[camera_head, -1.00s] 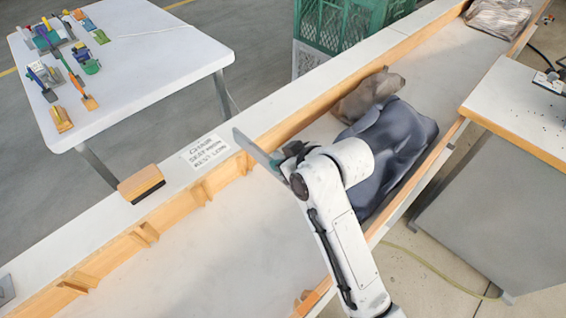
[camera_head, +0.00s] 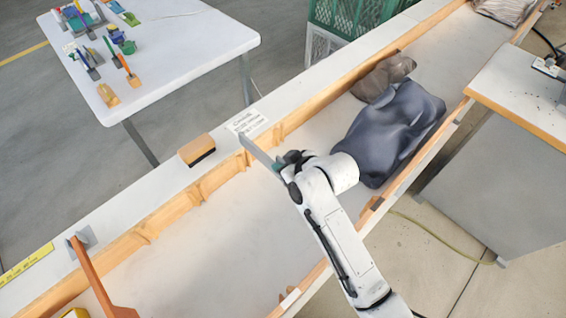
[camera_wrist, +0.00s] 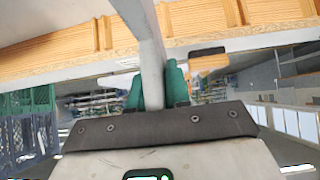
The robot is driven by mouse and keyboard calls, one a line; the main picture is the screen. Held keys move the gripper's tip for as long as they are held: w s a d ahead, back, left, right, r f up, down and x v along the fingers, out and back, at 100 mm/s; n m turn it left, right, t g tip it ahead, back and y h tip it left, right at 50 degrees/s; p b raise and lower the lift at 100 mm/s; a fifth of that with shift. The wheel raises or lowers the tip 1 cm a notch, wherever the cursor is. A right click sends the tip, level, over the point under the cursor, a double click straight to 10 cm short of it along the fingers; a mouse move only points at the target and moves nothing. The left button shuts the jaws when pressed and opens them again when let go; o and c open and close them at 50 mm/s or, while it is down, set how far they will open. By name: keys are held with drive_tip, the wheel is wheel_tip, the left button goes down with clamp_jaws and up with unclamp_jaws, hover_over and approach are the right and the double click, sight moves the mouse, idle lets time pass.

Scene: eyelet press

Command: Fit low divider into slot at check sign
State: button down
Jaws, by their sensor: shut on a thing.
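My gripper (camera_head: 284,164) is shut on a flat grey divider (camera_head: 259,150), which points up and left towards the far wooden wall of the trough. In the wrist view the divider (camera_wrist: 150,45) stands between the green finger pads of my gripper (camera_wrist: 156,85). A white sign (camera_head: 246,121) with dark lettering, too small to read, lies on the far ledge just beyond the divider's end. Wooden slot blocks (camera_head: 205,188) line the inner face of the far wall. I cannot tell whether the divider touches the wall; the slot near the sign is partly hidden.
A wooden block with a dark underside (camera_head: 196,149) sits on the ledge left of the sign. A dark grey bag (camera_head: 392,130) and a brown bag (camera_head: 382,77) lie in the trough on the right. An orange divider (camera_head: 92,275) stands at lower left. The trough floor (camera_head: 215,250) between is clear.

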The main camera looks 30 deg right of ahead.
drive_tip(key=shift+r, duration=0.15)
drive_tip(key=shift+f+b, duration=1.85)
drive_tip(key=shift+f, duration=1.15)
drive_tip(key=shift+p, duration=0.5)
drive_tip(key=shift+f, duration=0.4)
idle(1.6)
drive_tip(key=shift+f+b, duration=1.3)
drive_tip(key=shift+f, duration=0.7)
idle(0.3)
